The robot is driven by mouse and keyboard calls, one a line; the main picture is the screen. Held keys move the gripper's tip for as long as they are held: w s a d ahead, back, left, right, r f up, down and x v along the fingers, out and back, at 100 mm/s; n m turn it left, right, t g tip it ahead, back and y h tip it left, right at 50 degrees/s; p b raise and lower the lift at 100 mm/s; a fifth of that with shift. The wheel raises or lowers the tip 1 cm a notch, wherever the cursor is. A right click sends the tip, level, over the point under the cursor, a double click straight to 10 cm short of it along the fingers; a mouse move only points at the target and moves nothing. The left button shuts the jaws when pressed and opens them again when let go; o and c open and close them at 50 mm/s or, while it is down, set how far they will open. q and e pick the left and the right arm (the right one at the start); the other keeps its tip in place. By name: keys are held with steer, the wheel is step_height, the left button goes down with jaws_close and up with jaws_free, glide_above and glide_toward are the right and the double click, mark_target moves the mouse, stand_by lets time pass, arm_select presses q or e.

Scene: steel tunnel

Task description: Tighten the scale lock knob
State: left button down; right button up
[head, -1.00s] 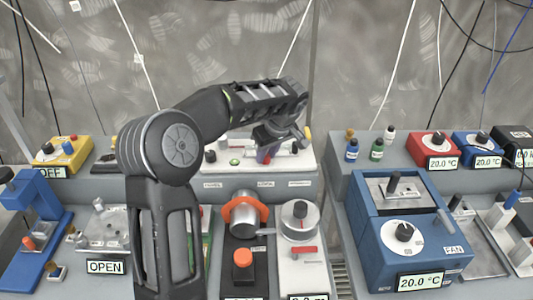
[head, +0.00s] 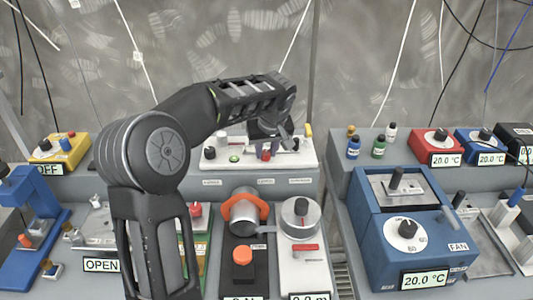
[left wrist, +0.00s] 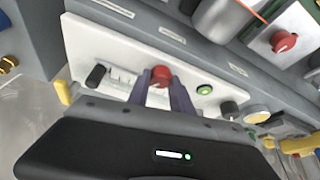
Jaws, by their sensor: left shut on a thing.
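A red knob (left wrist: 159,76) sits on a white panel device (left wrist: 110,50) beside a small scale strip (left wrist: 122,80). My left gripper (left wrist: 161,84) has one finger on each side of this knob and is shut on it. In the head view the left gripper (head: 266,148) reaches down onto the white device (head: 302,158) on the rear shelf, with a bit of the red knob (head: 266,155) showing below it. The panel's labels are too small to read. My right gripper is not in view.
A green button (head: 234,159) and black knobs are on the same panel, with a yellow part (head: 308,131) at its right end. In front stand an orange-ringed cylinder (head: 244,212) and a white device with a dial (head: 301,212). A blue box (head: 410,235) stands right.

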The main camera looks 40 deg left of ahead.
arm_select(q)
steer(key=m+t, duration=0.1)
steer(key=m, duration=0.1)
steer(key=shift+s+a+m+h, duration=0.1)
steer(key=shift+m+h, duration=0.3)
steer(key=m, duration=0.2)
steer(key=shift+a+r+m+h, duration=0.1)
steer(key=shift+m+h, duration=0.2)
steer(key=shift+h, duration=0.1)
steer(key=m+h, duration=0.1)
steer(key=m, duration=0.1)
steer(key=m+p, duration=0.1)
steer(key=m, duration=0.1)
steer(key=shift+a+t+h, duration=0.15)
steer(key=shift+t+h, duration=0.25)
steer(key=m+h, duration=0.1)
steer(key=m, duration=0.2)
steer(key=m+h+p, duration=0.1)
steer(key=m, duration=0.2)
steer(key=shift+a+g, duration=0.1)
steer(key=shift+g, duration=0.2)
steer(key=shift+m, duration=0.4)
steer(key=c, duration=1.1)
jaws_free()
steer(key=shift+c, duration=0.2)
steer(key=v, duration=0.7)
steer(key=shift+a+r, duration=0.15)
steer(key=shift+r, duration=0.1)
